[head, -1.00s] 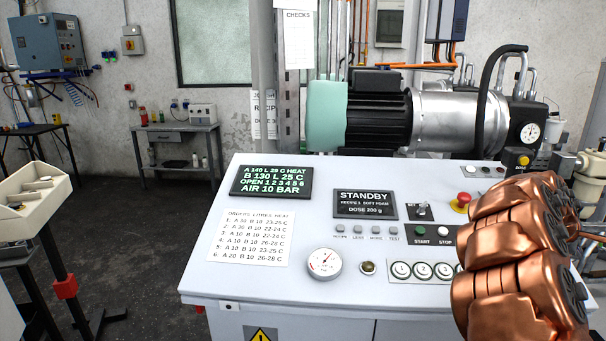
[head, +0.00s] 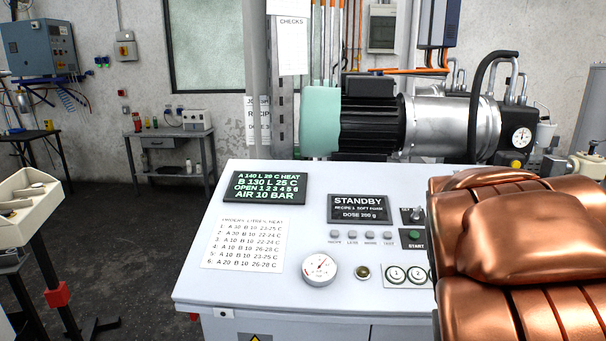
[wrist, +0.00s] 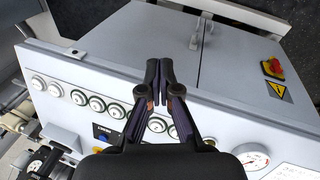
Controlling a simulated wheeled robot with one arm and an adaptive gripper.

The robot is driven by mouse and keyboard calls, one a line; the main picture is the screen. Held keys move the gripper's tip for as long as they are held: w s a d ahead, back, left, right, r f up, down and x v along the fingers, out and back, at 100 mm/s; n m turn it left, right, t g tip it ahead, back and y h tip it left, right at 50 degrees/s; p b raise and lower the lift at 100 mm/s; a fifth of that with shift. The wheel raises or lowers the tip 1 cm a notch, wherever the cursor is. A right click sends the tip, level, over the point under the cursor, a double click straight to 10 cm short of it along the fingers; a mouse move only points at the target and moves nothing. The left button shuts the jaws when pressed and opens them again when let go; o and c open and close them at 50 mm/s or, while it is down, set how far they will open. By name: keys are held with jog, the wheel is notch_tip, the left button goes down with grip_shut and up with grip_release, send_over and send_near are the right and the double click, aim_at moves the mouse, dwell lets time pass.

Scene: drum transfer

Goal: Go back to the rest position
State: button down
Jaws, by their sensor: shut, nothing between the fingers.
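My gripper (wrist: 160,72) shows in the wrist view with its two dark fingertips together and nothing between them. It is above the front part of the white control panel (wrist: 110,68), over the row of round numbered buttons, and does not visibly hold anything. In the head view, my copper-coloured arm covers the right side of the control panel (head: 300,180); my gripper itself is not visible there. The panel carries a STANDBY display (head: 358,208), a green-text display (head: 264,186) and a round gauge (head: 320,267).
A motor and pump unit (head: 372,122) stands behind the panel. A cream bin (head: 30,215) on a stand is at the left. A grey side table (head: 175,135) is by the back wall. The dark floor (head: 125,215) between them is clear. The cabinet doors (wrist: 240,55) are shut.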

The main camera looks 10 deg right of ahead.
jog(key=s+a+f+g+y, duration=0.1)
jog(key=s+a+f, duration=0.2)
jog(key=s+a, duration=0.5)
jog(key=s+a+f+g+y, duration=0.1)
jog(key=s+a+f+y, duration=0.1)
jog(key=s+a, duration=0.6)
jog(key=shift+a+f+n+g, duration=0.4)
jog(key=shift+a+f, duration=0.1)
jog(key=shift+a, duration=0.65)
